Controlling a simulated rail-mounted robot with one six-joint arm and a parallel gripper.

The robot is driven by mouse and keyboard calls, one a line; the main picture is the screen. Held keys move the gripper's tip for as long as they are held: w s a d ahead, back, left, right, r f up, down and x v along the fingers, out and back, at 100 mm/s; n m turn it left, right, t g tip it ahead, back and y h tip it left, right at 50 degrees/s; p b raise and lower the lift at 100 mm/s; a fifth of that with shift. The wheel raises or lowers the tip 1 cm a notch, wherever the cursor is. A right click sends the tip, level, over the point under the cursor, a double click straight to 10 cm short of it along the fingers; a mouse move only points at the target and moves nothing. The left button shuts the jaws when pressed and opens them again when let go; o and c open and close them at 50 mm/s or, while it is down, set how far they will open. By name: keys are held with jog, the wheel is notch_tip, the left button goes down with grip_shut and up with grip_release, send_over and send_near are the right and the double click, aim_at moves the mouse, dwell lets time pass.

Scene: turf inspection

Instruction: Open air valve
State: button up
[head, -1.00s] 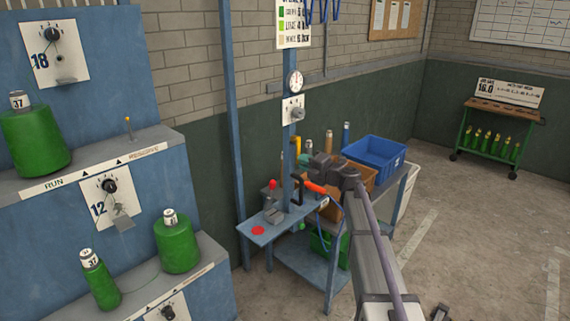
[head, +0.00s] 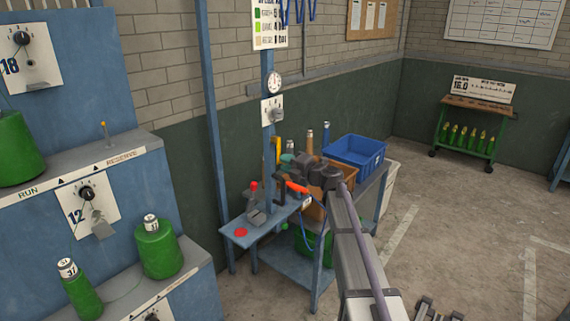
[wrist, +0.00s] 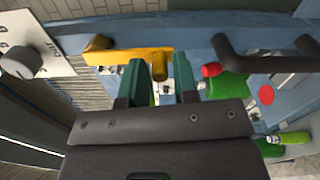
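A yellow-orange lever (wrist: 128,53), apparently the air valve handle, is at the top centre of the wrist view, with a rounded end hanging between my fingertips. In the head view a narrow yellow piece (head: 278,150) beside the blue post looks like the same lever. My gripper (wrist: 160,82) has two teal fingers, spread apart on either side of that rounded end. I see gaps beside it, but cannot tell whether a finger touches it. In the head view my gripper (head: 288,160) is mostly hidden behind the wrist.
A gauge (head: 273,82) and knob plate (head: 272,111) sit on the post above a blue bench (head: 262,224). A red-knobbed clamp (head: 253,200), an orange handle (head: 297,187) and a blue bin (head: 357,152) are close by. A black bar handle (wrist: 262,63) lies right of my fingers.

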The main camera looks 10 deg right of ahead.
jog(key=v, duration=1)
jog(key=s+a+f+m+g+h, duration=0.3)
jog(key=s+f+m, duration=0.3)
jog(key=s+m, duration=0.3)
jog(key=s+a+f+m+g+h+b, duration=0.1)
jog(key=s+a+f+m+g+h, duration=0.3)
jog(key=s+m, duration=0.5)
jog(key=s+a+f+m+g+h+b, duration=0.1)
jog(key=s+a+f+m+g+h, duration=0.2)
jog(key=s+f+m+g, duration=0.4)
jog(key=shift+s+a+f+m+h, duration=0.4)
jog(key=shift+s+f+m, duration=0.7)
jog(key=shift+s, duration=2.1)
